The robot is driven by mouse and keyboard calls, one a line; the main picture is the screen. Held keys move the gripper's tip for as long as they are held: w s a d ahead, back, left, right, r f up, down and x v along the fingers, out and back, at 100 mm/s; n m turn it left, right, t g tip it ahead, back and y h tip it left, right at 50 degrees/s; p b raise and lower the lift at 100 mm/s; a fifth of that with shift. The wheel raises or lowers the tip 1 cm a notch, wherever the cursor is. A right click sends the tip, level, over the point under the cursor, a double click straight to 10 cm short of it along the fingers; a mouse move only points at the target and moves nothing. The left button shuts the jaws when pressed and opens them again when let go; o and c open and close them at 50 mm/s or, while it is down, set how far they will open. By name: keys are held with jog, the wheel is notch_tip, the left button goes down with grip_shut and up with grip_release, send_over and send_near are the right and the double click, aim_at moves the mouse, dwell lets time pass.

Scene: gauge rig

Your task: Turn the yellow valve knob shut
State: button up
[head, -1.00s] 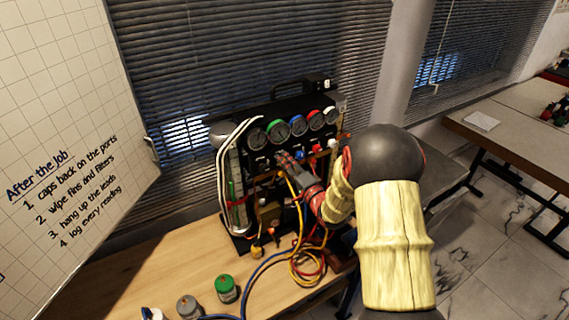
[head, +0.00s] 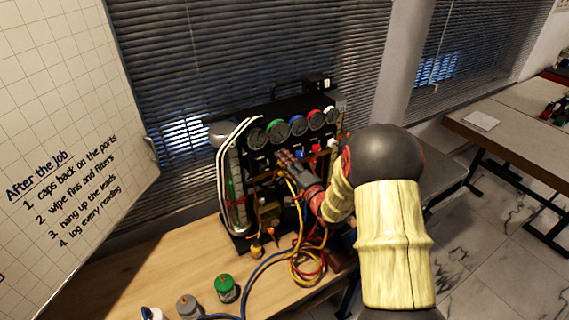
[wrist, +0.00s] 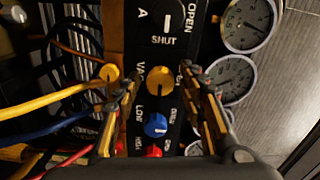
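The yellow valve knob (wrist: 160,78) is on a black panel strip in the wrist view, beside a label reading VAC. It bears a pale pointer mark. My gripper (wrist: 158,84) is open, with one finger to the left of the knob and one to the right. Gaps show between the fingers and the knob; I cannot tell how deep the fingertips reach. In the head view my gripper (head: 283,157) is at the front of the gauge rig (head: 290,105) and hides the yellow knob.
A blue knob (wrist: 155,125) and a red knob (wrist: 154,151) line up below the yellow one. A plate marked OPEN and SHUT (wrist: 165,22) is above. Gauges (wrist: 232,78) stand close to the right finger. Yellow hoses (wrist: 45,99) run at left.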

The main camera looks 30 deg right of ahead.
jog(key=shift+s, duration=0.1)
jog(key=s, duration=1.1)
jog(key=shift+s+d, duration=0.2)
jog(key=shift+s, duration=0.2)
